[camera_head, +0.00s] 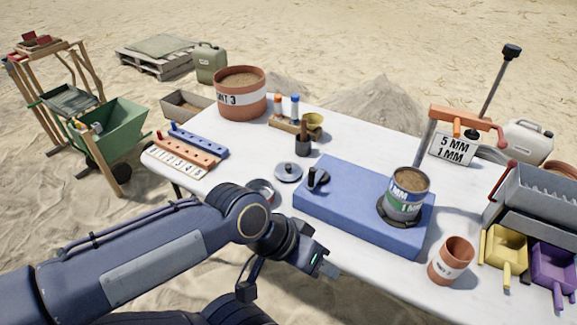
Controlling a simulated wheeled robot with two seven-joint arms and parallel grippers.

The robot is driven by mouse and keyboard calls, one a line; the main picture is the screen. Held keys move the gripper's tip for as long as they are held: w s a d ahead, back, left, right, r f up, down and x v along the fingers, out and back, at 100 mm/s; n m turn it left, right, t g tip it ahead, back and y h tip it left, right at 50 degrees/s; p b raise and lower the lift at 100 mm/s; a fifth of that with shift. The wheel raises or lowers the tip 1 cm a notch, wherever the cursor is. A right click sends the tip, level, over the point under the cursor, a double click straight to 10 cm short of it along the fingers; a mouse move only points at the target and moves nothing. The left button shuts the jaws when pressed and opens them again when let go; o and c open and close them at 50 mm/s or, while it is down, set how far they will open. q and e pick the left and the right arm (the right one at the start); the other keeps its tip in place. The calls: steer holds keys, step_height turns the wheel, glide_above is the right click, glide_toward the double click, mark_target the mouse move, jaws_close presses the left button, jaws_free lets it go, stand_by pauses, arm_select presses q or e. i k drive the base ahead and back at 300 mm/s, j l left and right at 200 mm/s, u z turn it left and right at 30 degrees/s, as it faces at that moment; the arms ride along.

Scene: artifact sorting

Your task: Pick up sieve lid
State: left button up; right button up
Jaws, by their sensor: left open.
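The sieve lid appears to be the grey round disc with a dark knob (288,171) lying flat on the white table, left of the blue block (330,208). A sieve stack with green and blue bands (405,192) stands on the block's right part, filled with brown soil at its top. My left gripper (328,269) is low at the front edge of the table, in front of the block and well apart from the disc. It is open, and nothing shows between its fingers. My right gripper is not in view.
A small round dish (262,187) sits behind my left wrist. A black-handled tool (318,179) is on the block's left end. A terracotta cup (451,260), yellow scoop (505,247) and purple scoop (554,268) are at right. A numbered rack (178,160) is at left.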

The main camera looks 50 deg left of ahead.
mark_target(286, 171)
steer(key=k+j+u, duration=0.1)
steer(key=u, duration=1.4)
